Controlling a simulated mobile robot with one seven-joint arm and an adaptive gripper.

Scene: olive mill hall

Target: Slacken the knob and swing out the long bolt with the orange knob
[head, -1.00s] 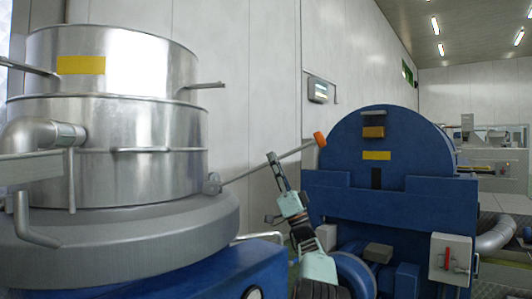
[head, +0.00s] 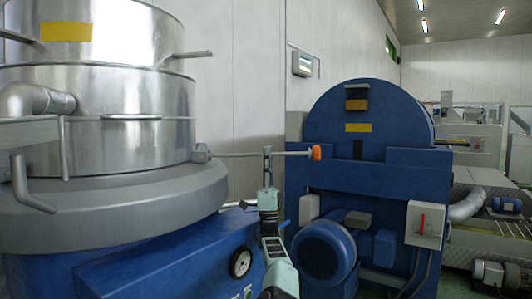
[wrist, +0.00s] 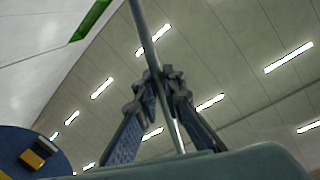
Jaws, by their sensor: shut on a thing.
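The long bolt (head: 235,155) is a thin metal rod. It runs almost level from a bracket (head: 201,153) on the grey rim of the steel vessel out to the right. The orange knob (head: 316,152) is at its far right end. My gripper (head: 267,152) is shut on the rod, nearer the knob than the bracket. In the wrist view the rod (wrist: 144,35) passes between the fingers of my gripper (wrist: 162,75), and the knob does not show there. The bracket's joint is too small to tell in detail.
The steel vessel (head: 90,110) stands at left on a blue base (head: 180,265). A blue machine (head: 370,180) with a motor (head: 323,255) and a grey switch box (head: 424,224) stands behind at right. The pale wall (head: 235,70) is behind the rod.

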